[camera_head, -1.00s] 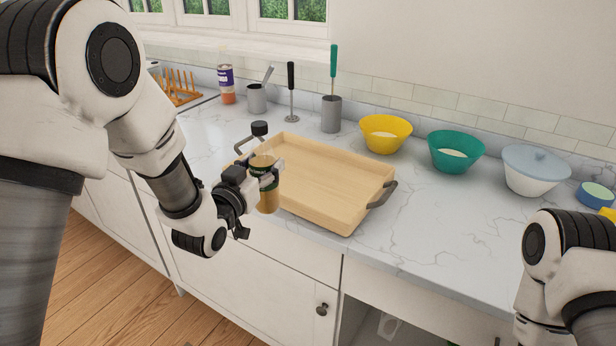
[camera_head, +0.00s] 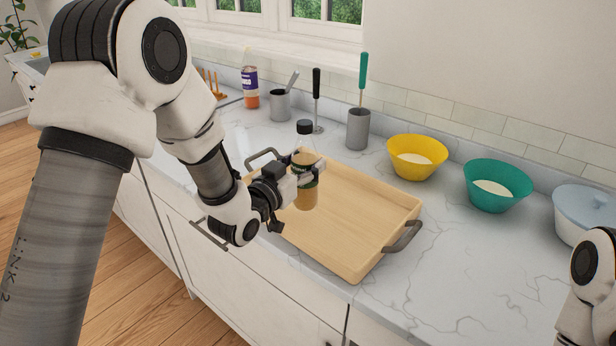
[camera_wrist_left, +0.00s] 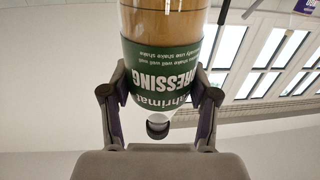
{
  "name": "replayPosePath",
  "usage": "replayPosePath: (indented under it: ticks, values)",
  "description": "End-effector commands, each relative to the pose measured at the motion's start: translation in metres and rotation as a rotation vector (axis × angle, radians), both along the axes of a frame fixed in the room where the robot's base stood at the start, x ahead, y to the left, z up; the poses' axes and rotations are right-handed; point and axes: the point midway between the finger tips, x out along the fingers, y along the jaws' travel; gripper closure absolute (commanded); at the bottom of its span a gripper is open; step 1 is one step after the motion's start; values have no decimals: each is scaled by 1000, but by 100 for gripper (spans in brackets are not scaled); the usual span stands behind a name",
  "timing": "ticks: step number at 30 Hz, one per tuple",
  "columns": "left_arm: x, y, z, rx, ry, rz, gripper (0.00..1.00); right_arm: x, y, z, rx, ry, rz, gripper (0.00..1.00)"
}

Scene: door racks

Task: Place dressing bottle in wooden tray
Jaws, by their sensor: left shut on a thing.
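The dressing bottle (camera_head: 305,190) has a black cap, a dark green label and amber contents. My left gripper (camera_head: 307,176) is shut on it and holds it upright. In the head view it overlaps the left part of the wooden tray (camera_head: 372,200); its exact height above the tray floor is hard to tell. In the left wrist view the bottle (camera_wrist_left: 165,70) sits between both fingers (camera_wrist_left: 160,100), its label reading "DRESSING". The tray is light wood with dark metal handles and looks empty. My right arm shows at the lower right edge, but its gripper is out of view.
Behind the tray stand a grey cup (camera_head: 280,105), a grey holder (camera_head: 358,128) with a green-handled utensil, and a purple-labelled bottle (camera_head: 250,88). A yellow bowl (camera_head: 416,158), a green bowl (camera_head: 497,186) and a lidded bowl (camera_head: 585,212) line the right. The counter's front right is clear.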

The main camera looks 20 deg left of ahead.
Motion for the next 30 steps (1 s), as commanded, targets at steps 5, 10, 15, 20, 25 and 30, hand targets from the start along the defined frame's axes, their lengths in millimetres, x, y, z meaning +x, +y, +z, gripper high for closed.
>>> replayPosePath:
  ticks: [5,10,15,20,25,30]
  values:
    - [0,0,-30,-1,0,0,92,0,0,3,0,-1,0,60]
    - [0,0,-32,0,-2,0,92,0,0,3,0,-1,0,60]
    - [0,0,-37,0,-2,0,92,0,0,-1,0,-1,0,60]
    - [0,0,-36,0,0,0,15,0,0,-1,0,-1,0,60]
    - [0,0,-36,0,0,0,15,0,0,0,0,-1,0,60]
    - [0,0,-30,0,0,0,15,0,0,6,0,-1,0,60]
